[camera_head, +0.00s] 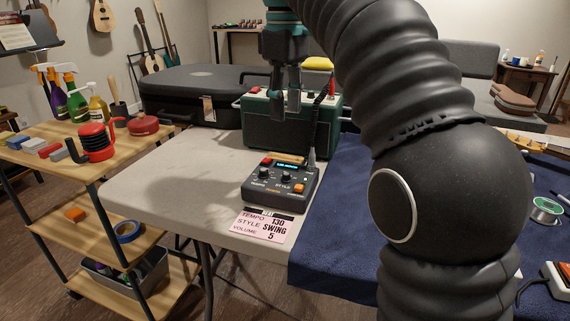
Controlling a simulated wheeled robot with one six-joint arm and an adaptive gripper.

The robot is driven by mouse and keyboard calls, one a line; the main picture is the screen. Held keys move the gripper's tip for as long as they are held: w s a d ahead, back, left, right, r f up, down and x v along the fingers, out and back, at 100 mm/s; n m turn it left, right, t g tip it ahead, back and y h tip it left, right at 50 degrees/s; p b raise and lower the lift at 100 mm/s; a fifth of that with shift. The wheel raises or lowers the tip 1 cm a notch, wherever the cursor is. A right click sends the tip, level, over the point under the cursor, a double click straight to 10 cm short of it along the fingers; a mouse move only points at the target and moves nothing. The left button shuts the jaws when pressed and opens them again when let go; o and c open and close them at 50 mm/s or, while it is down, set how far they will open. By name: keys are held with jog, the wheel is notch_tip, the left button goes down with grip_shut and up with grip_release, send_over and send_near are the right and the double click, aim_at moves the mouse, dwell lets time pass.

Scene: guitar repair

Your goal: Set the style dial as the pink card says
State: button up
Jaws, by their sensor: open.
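A dark grey drum machine (280,203) stands on the white table, with a lit display, knobs and an orange button on its sloped face. The pink card (260,227) lies in front of the box and reads TEMPO 130, STYLE SWING, VOLUME 5. My gripper (286,112) is open and empty, pointing down above and behind the box, in front of the green amplifier (254,124). It is apart from the dial.
The green amplifier stands behind the box. A black guitar case (200,88) lies at the back. A dark blue cloth (330,245) covers the right side. White table (165,190) is clear left of the box.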

aim_at(287, 173)
notch_tip(287, 173, down, 14)
jog(key=b, duration=0.4)
jog(key=shift+r, duration=0.2)
grip_shut()
